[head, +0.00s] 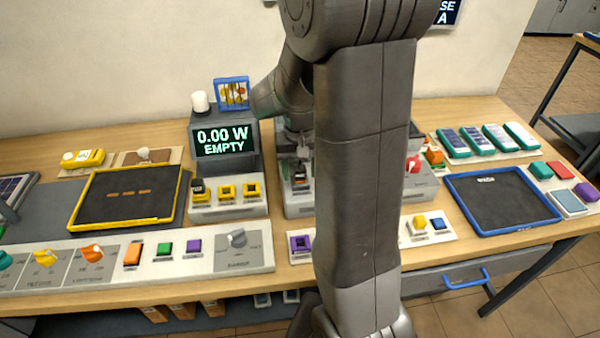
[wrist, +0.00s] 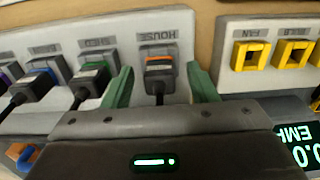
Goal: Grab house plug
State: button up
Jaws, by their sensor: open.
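The house plug (wrist: 158,78) is black with an orange band and sits in the holder under the HOUSE label, its cable running toward my gripper. My gripper (wrist: 162,86) is open, with one green finger on each side of the plug and a visible gap to each. The wrist view is upside down. In the head view, the plug (head: 300,180) shows small below my gripper, partly hidden behind my arm.
In the wrist view, a green-banded plug (wrist: 92,76) under SHED and a blue-banded plug (wrist: 38,82) stand close on the left. Yellow sockets (wrist: 251,55) are on the right. In the head view, the display (head: 224,141) reads 0.00 W EMPTY.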

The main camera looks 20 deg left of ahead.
jog(key=shift+f, duration=0.15)
jog(key=c, duration=1.1)
